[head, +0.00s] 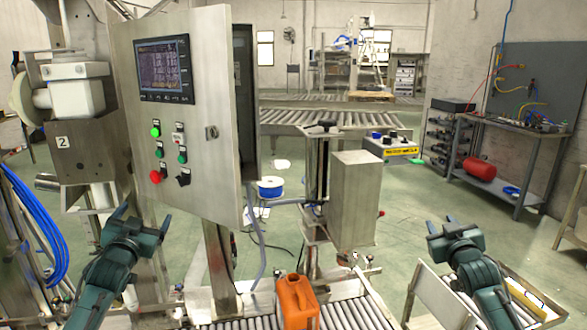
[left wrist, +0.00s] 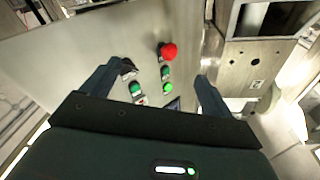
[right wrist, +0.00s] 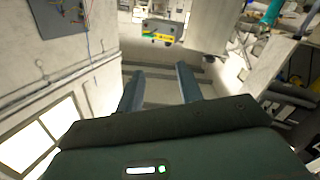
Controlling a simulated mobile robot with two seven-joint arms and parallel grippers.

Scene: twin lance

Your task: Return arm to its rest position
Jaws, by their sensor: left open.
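My left gripper (head: 143,217) is in front of the lower left of the grey control cabinet (head: 212,220), below its buttons. It is open and empty. In the left wrist view, the red button (left wrist: 169,51) and green buttons show on the panel between and beyond the spread fingers of my left gripper (left wrist: 160,75). My right gripper (head: 442,222) is on the right, above a tray of parts, apart from the cabinet. In the right wrist view, the fingers of my right gripper (right wrist: 159,70) are spread with nothing between them.
An orange canister (head: 297,303) stands on the roller conveyor (head: 345,315) at the front. A grey box on a post (head: 355,200) stands between the arms. Blue hoses (head: 35,225) hang at the far left. A workbench (head: 520,130) is at the back right. Open floor lies before it.

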